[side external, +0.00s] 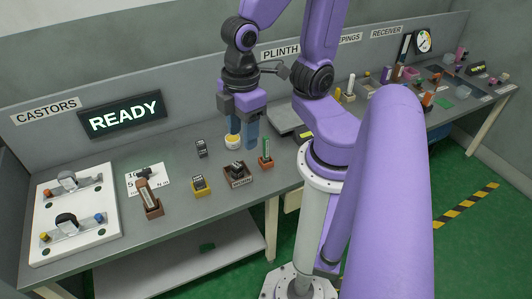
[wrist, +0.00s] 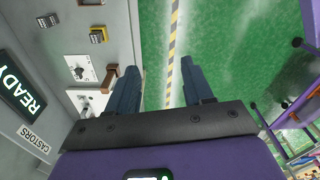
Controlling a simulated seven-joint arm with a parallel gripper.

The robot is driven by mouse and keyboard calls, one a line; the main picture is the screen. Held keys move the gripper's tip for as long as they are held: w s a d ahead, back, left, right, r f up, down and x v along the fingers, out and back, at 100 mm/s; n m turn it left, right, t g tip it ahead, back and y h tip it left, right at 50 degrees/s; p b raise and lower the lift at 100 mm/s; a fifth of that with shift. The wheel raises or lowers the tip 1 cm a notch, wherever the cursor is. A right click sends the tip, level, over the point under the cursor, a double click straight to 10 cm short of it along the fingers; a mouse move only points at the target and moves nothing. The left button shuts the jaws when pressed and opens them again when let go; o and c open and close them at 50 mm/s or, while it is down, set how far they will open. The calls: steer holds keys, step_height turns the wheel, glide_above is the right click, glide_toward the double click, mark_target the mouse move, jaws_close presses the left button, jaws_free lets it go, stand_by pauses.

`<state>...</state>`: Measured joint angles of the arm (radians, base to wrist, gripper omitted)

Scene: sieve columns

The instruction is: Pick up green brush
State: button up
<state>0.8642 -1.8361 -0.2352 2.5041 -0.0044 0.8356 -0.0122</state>
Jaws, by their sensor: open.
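A slim green upright item (side external: 266,147), which looks like the green brush, stands in a small brown holder (side external: 265,163) near the front edge of the bench in the side view. I cannot make out its bristles. My gripper (side external: 243,145) is open with nothing visible between its blue fingers, just left of the green item and apparently above the bench. Its fingers also show spread apart in the wrist view (wrist: 159,68). I cannot make out the green item in the wrist view.
A round white and yellow item (side external: 233,141) is by the left finger. A brown holder (side external: 152,208) and a white castor board (side external: 75,215) are further left.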

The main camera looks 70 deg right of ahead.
steer(key=w+d+f+m, duration=1.05)
steer(key=w+d, duration=0.25)
steer(key=w, duration=0.2)
steer(key=m+t+h, duration=0.1)
steer(key=m, duration=0.9)
glide_above(266, 144)
steer(key=shift+n, duration=0.25)
steer(key=f, duration=1.3)
steer(key=shift+w+d, duration=0.15)
steer(key=shift+w, duration=0.05)
steer(key=shift+s+f+h, duration=0.2)
steer(key=shift+s+h, duration=0.1)
steer(key=shift+d+f, duration=0.1)
steer(key=shift+f, duration=0.1)
steer(key=shift+w+d+f, duration=0.1)
steer(key=shift+d+f, duration=0.05)
steer(key=shift+f, duration=1)
steer(key=shift+w+d+f, duration=0.1)
steer(key=shift+w+f, duration=0.05)
steer(key=shift+f, duration=1.05)
steer(key=shift+w+d+f, duration=0.1)
steer(key=shift+d+f, duration=0.05)
steer(key=shift+f, duration=1)
jaws_close()
